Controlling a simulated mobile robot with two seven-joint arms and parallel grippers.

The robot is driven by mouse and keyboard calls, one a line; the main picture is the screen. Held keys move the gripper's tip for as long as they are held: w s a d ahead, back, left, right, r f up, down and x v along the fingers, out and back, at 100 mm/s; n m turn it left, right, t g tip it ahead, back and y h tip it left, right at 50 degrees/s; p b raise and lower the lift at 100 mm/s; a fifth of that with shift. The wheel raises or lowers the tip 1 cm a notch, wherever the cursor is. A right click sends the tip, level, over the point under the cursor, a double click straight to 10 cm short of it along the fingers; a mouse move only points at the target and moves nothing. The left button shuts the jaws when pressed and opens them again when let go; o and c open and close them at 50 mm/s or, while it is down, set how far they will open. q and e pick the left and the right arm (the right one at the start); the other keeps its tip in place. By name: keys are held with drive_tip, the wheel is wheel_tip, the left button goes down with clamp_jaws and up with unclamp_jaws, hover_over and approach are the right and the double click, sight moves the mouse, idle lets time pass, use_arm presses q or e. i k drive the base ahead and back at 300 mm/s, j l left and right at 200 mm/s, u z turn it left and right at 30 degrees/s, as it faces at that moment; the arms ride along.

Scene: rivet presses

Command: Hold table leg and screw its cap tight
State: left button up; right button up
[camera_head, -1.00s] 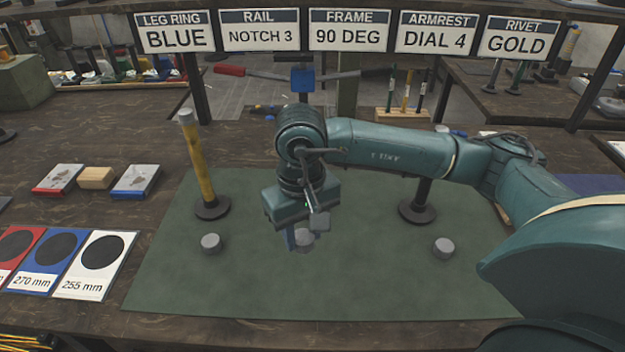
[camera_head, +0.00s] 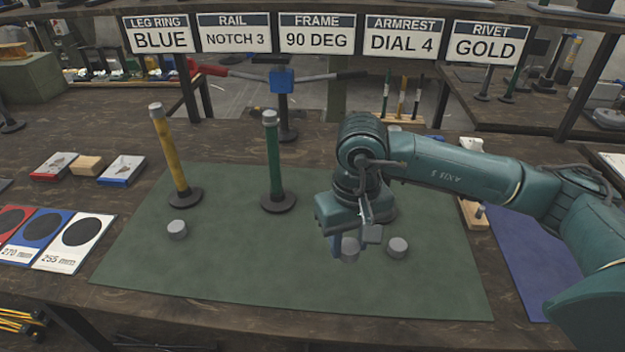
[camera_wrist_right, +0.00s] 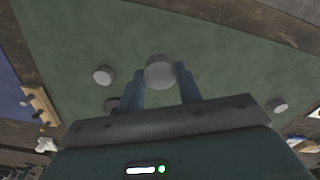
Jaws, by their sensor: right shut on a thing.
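My right gripper (camera_head: 345,245) points down over the green mat (camera_head: 220,280), shut on a grey cylindrical cap (camera_head: 350,249). In the right wrist view the cap (camera_wrist_right: 160,71) sits between the two blue fingertips. A second grey cap (camera_head: 397,247) lies on the mat just right of it, and a third cap (camera_head: 177,229) lies at the left. A yellow leg (camera_head: 170,155) and a green leg (camera_head: 273,160) stand upright on round dark bases, each with a grey top. My left gripper is out of view.
Signs read leg ring blue (camera_head: 158,37) and rivet gold (camera_head: 487,45), among others. Coloured cards (camera_head: 76,240) and small trays (camera_head: 122,170) lie left of the mat. A blue mat (camera_head: 530,265) lies right. The front of the green mat is clear.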

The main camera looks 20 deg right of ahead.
sight(276, 201)
drive_tip(key=k+l+z, duration=0.15)
drive_tip(key=l, duration=0.2)
drive_tip(key=k+l+z, duration=0.15)
drive_tip(key=l, duration=0.2)
drive_tip(key=k+l+z, duration=0.1)
drive_tip(key=l, duration=0.25)
drive_tip(key=k+l+z, duration=0.15)
drive_tip(key=l, duration=0.25)
